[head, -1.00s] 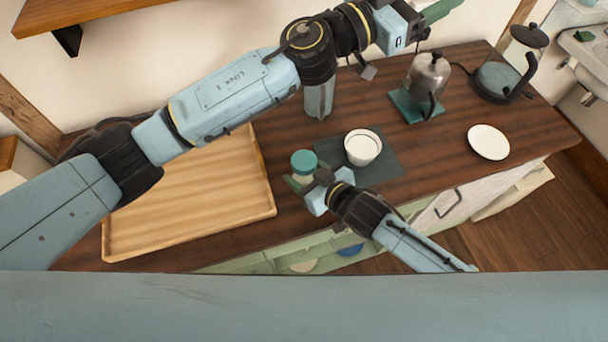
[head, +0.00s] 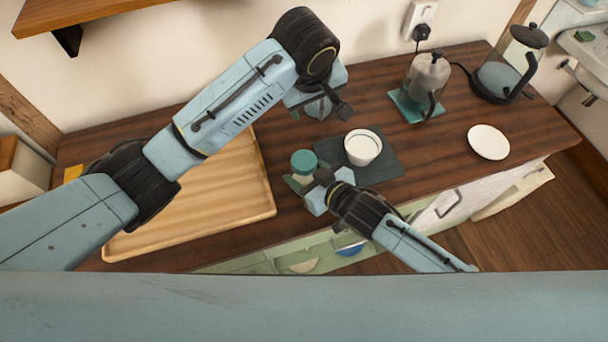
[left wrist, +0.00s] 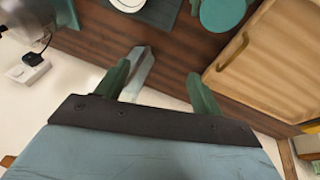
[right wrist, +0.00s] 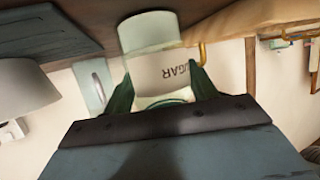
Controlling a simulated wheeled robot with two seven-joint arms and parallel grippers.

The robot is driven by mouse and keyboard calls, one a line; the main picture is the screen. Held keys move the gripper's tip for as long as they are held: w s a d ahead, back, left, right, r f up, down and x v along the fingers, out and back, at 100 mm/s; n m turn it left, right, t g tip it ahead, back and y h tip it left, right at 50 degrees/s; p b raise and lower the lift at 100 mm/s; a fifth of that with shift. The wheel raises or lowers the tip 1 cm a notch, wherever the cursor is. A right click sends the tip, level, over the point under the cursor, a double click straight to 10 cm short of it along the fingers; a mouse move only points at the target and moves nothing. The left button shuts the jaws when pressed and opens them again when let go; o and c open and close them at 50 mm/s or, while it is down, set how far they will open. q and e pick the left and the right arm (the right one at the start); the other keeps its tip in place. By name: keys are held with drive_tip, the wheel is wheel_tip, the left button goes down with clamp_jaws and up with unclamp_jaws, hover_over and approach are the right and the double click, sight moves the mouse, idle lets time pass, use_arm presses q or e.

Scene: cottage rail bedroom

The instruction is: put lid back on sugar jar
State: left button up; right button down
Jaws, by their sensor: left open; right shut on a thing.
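The sugar jar (head: 305,177) stands on the dark wooden counter, left of the white cup. A round teal lid (head: 304,160) shows on its top; I cannot tell how firmly it sits. The lid also shows at the top of the left wrist view (left wrist: 222,12). My right gripper (head: 305,186) is shut around the jar's body. In the right wrist view the jar's label (right wrist: 176,73) appears upside down between the fingers. My left gripper (head: 320,106) is open and empty, behind the jar; its spread fingers (left wrist: 160,85) show in the left wrist view.
The white cup (head: 362,148) stands on a dark mat (head: 385,168) close by. A wooden tray (head: 215,200) lies to the left. A metal pot (head: 428,75), a kettle (head: 500,80) and a white plate (head: 488,142) are to the right. Bare counter separates the mat and plate.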

sight(304, 160)
use_arm(q)
drive_tip(key=s+g, duration=0.1)
drive_tip(key=s, duration=0.1)
drive_tip(key=s+a+g, duration=0.1)
drive_tip(key=s, duration=0.1)
drive_tip(key=s+a+f+m+g+y, duration=0.1)
drive_tip(key=s+g, duration=0.1)
drive_tip(key=shift+s, duration=0.3)
drive_tip(key=shift+f, duration=0.15)
drive_tip(key=shift+f, duration=3.95)
drive_tip(key=shift+c, duration=0.2)
drive_tip(key=c, duration=1)
drive_tip(key=o, duration=1.2)
